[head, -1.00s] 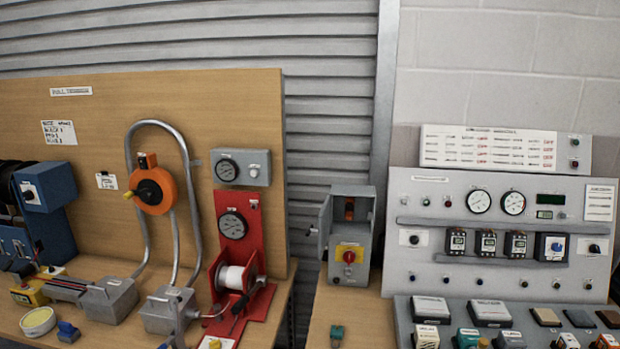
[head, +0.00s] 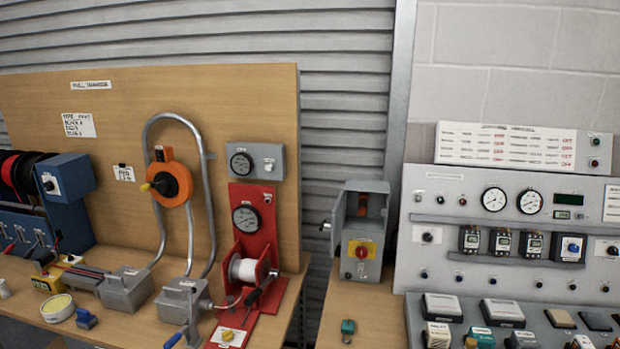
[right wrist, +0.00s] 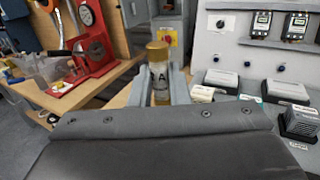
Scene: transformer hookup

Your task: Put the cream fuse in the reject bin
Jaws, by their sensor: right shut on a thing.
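My right gripper (right wrist: 160,90) shows in the right wrist view, with its two grey fingers shut on an upright cylindrical fuse (right wrist: 158,72). The fuse has a brass-coloured cap on top and a dark mark on its body. Its lower end is hidden behind the wrist housing, and its body colour is hard to tell. The right gripper is outside the head view. My left gripper is in neither view. I cannot make out any container marked as the reject bin.
A grey switch box (head: 362,268) with an open cover stands on the bench, left of the grey meter panel (head: 470,225). A small teal part (head: 347,327) lies before it. A red reel stand (head: 243,255) is at the wooden board (head: 110,140). A translucent tray (right wrist: 45,72) shows at left in the wrist view.

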